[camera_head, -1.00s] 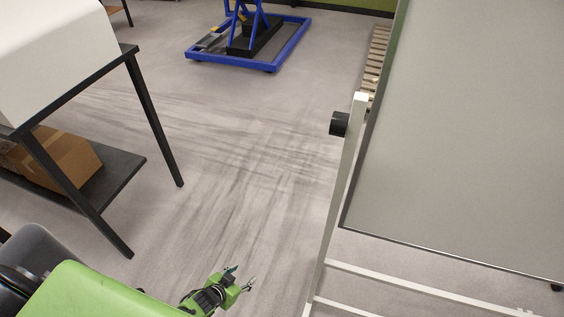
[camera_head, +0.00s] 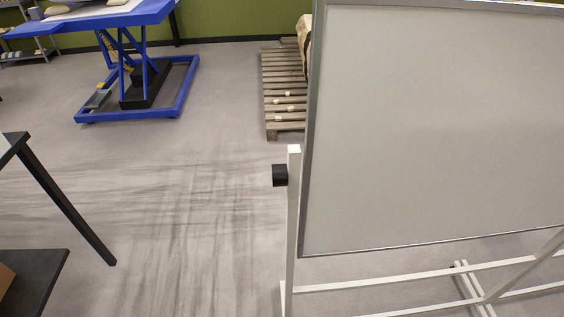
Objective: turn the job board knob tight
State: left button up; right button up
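The job board (camera_head: 430,130) is a large grey panel in a metal frame, filling the right of the head view. It is carried by a white stand (camera_head: 292,230). The black knob (camera_head: 280,175) sticks out to the left from the stand's upright, near its top. Its turn position cannot be told from here. Neither of my grippers shows in the head view, and nothing touches the knob.
A dark table (camera_head: 62,200) stands at the left edge. A blue lift table (camera_head: 140,90) is at the back left. A wooden pallet (camera_head: 284,95) lies behind the board. The floor (camera_head: 180,220) left of the knob is clear.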

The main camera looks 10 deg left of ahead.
aim_at(280, 172)
jog(key=i+j+z, duration=0.15)
jog(key=j+z, duration=0.25)
jog(key=i+j+z, duration=0.1)
jog(key=j+z, duration=0.7)
jog(key=j, duration=0.15)
jog(key=j+z, duration=0.8)
jog(key=k+j+z, duration=0.15)
jog(key=j+z, duration=0.2)
jog(key=j, duration=0.15)
jog(key=k+j+z, duration=0.15)
jog(key=j+z, duration=0.2)
jog(key=k+j+z, duration=0.2)
jog(key=j+z, duration=0.15)
jog(key=k+j+z, duration=0.65)
jog(key=i, duration=0.1)
